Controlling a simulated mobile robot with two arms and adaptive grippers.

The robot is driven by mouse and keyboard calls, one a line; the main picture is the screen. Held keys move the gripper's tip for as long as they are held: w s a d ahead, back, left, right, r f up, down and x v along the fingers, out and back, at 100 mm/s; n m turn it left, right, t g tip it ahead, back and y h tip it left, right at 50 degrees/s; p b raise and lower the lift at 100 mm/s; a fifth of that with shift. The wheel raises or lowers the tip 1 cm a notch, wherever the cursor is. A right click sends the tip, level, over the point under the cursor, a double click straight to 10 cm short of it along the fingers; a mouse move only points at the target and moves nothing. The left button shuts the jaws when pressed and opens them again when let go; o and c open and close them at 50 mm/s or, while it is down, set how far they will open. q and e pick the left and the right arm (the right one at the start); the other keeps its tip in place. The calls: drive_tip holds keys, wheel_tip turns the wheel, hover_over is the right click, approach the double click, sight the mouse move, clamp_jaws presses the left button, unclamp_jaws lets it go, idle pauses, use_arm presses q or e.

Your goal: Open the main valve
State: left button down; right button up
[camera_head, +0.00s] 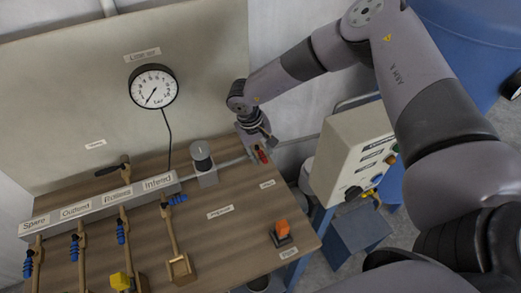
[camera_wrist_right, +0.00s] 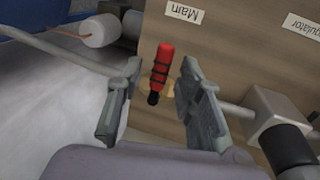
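The main valve shows as a red handle with black bands (camera_wrist_right: 161,62) in the right wrist view, by the "Main" label (camera_wrist_right: 184,12). In the head view the red handle (camera_head: 262,155) is at the right end of the pipe on the wooden board. My right gripper (camera_wrist_right: 160,85) is open, with one finger on each side of the handle and visible gaps on both sides. In the head view the right gripper (camera_head: 257,142) is close at the valve and partly covers it. Whether a finger touches the handle cannot be told. My left gripper is not in view.
A regulator with a dark knob (camera_head: 202,156) stands left of the valve. A round gauge (camera_head: 153,88) is on the back panel. A labelled manifold (camera_head: 100,206) with blue-handled valves is at left. A control box (camera_head: 347,157) stands right; an orange-topped part (camera_head: 282,229) sits in front.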

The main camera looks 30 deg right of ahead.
clamp_jaws()
idle(0.3)
idle(0.6)
